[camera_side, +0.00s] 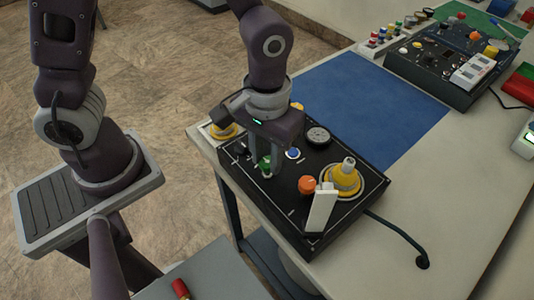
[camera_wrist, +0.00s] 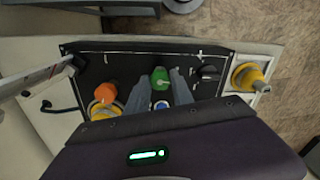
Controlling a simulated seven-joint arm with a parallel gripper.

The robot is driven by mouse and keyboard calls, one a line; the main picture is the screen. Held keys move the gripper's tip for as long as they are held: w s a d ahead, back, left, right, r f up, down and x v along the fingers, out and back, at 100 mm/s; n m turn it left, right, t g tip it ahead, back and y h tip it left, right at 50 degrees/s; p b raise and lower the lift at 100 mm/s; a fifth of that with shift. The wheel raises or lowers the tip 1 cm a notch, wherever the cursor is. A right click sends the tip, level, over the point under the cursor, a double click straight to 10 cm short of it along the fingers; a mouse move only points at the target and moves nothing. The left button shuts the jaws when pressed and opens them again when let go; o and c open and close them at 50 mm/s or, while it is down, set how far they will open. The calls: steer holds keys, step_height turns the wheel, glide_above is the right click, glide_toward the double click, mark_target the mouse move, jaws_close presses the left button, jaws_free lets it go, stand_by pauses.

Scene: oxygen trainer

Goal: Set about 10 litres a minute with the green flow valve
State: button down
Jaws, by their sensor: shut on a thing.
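The green flow valve (camera_side: 265,165) stands on the black trainer panel (camera_side: 280,205), near the panel's left part. It also shows in the wrist view (camera_wrist: 160,76). My gripper (camera_side: 264,158) points down from above, with its two grey fingers on either side of the green knob, shut on it. In the wrist view the knob sits between the fingertips (camera_wrist: 161,80). A round dial (camera_side: 318,136) is on the panel; its reading is too small to make out.
The panel also carries an orange knob (camera_side: 307,184), a blue button (camera_side: 293,153), a yellow fitting (camera_side: 341,181) and a white lever-like piece (camera_side: 321,208). A second yellow fitting (camera_side: 222,131) is at the left. The blue mat (camera_side: 375,100) behind is clear. Another panel (camera_side: 445,65) stands beyond.

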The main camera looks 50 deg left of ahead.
mark_target(267, 162)
steer(key=c, duration=1.1)
jaws_free()
step_height(267, 162, up, 7)
steer(key=shift+r, duration=0.1)
steer(key=s+a+r+m+t, duration=0.3)
steer(key=s+a+r+t, duration=0.2)
steer(key=s+a+r, duration=0.4)
steer(key=shift+s+a+r+t, duration=0.35)
steer(key=shift+a+r, duration=0.5)
steer(key=shift+a, duration=0.4)
